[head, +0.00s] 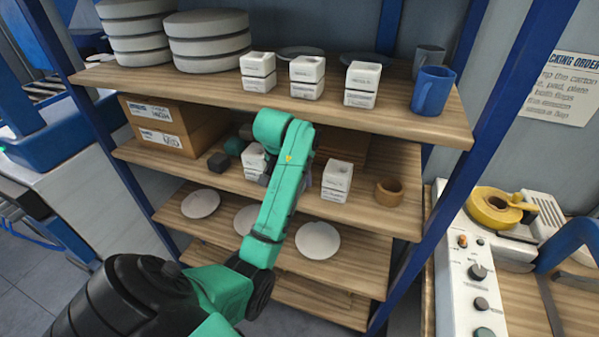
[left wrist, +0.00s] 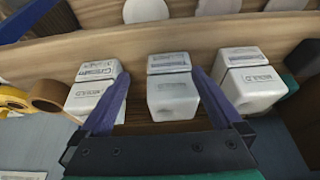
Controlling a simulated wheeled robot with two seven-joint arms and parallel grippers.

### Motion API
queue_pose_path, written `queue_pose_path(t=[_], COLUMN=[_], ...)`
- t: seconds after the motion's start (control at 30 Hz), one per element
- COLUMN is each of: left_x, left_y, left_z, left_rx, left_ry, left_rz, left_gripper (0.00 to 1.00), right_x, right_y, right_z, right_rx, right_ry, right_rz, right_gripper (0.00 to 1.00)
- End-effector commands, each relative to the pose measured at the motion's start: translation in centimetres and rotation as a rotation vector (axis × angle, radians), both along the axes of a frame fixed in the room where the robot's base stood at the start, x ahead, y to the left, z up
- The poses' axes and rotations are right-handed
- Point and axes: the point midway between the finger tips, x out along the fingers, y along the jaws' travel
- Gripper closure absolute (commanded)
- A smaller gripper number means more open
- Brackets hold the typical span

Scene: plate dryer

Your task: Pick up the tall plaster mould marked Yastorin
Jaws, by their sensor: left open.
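On the middle shelf, two white plaster moulds show in the head view, one left of my arm (head: 252,158) and one to its right (head: 337,178). The left wrist view shows three white moulds: a left one (left wrist: 95,98), a middle one (left wrist: 172,95) and a right one (left wrist: 254,88). Their labels are too small to read surely, so I cannot tell which is Yastorin. My left gripper (left wrist: 160,74) is open, its fingers either side of the middle mould in the picture; contact is not visible. My left arm mostly hides the gripper in the head view.
The top shelf holds three more white moulds (head: 306,77), stacked round discs (head: 208,45) and a blue mug (head: 432,91). A cardboard box (head: 165,125) and a brown ring (head: 389,191) flank the middle-shelf moulds. Plates (head: 318,240) lie below. Blue posts bound the shelves.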

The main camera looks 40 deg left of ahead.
Motion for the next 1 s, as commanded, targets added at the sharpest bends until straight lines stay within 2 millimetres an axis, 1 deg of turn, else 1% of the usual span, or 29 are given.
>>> queue_pose_path(t=[0.03, 0.1, 0.17, 0.3, 0.4, 0.6, 0.63, 0.67, 0.7, 0.77, 0.8, 0.87, 0.9, 1.0], left_x=[0.7, 1.3, 1.7, 2.6, 3.1, 3.2, 3.2, 3.2, 3.2, 3.2, 3.2, 3.2, 3.2, 3.2], left_y=[0.5, 0.7, 0.9, 1.2, 1.4, 1.4, 1.4, 1.4, 1.4, 1.4, 1.4, 1.4, 1.4, 1.5], left_z=[0.1, -0.1, -0.8, -3.3, -4.5, -4.6, -4.6, -4.6, -4.6, -4.6, -4.6, -4.6, -4.6, -4.4], left_rx=[0.005, 0.005, 0.004, 0.002, 0.003, 0.002, 0.002, 0.002, 0.002, 0.003, 0.003, 0.003, 0.003, 0.005], left_ry=[0.002, 0.002, 0.004, 0.006, 0.003, 0.0, 0.0, 0.0, 0.0, 0.0, 0.0, 0.0, 0.0, -0.004], left_rz=[0.004, 0.004, 0.004, 0.004, 0.004, 0.003, 0.003, 0.003, 0.003, 0.003, 0.003, 0.004, 0.004, 0.005], left_gripper=[0.0, 0.0, 0.0, 0.0, 0.0, 0.0, 0.08, 0.19, 0.34, 0.57, 0.73, 0.96, 1.0, 1.0], right_x=[-0.1, -0.1, -0.1, -0.2, -0.2, -0.1, -0.1, -0.1, -0.1, -0.1, -0.1, -0.1, -0.1, -0.1], right_y=[-0.3, -0.6, -0.5, 0.7, 1.7, 1.4, 1.3, 1.2, 1.1, 1.0, 1.0, 0.9, 0.9, 0.9], right_z=[0.0, 0.0, 0.0, -0.1, -0.1, -0.1, -0.1, -0.1, -0.1, -0.1, -0.1, -0.1, -0.1, 0.0], right_rx=[-0.005, -0.009, -0.007, 0.01, 0.023, 0.019, 0.018, 0.016, 0.015, 0.014, 0.013, 0.013, 0.013, 0.012], right_ry=[0.002, 0.003, 0.003, 0.003, 0.003, 0.002, 0.002, 0.001, 0.001, 0.002, 0.001, 0.001, 0.001, 0.001], right_rz=[0.001, 0.002, 0.002, 0.001, 0.002, 0.005, 0.005, 0.005, 0.005, 0.004, 0.004, 0.004, 0.003, 0.002], right_gripper=[0.5, 0.5, 0.5, 0.5, 0.5, 0.5, 0.5, 0.5, 0.5, 0.5, 0.5, 0.5, 0.5, 0.5])
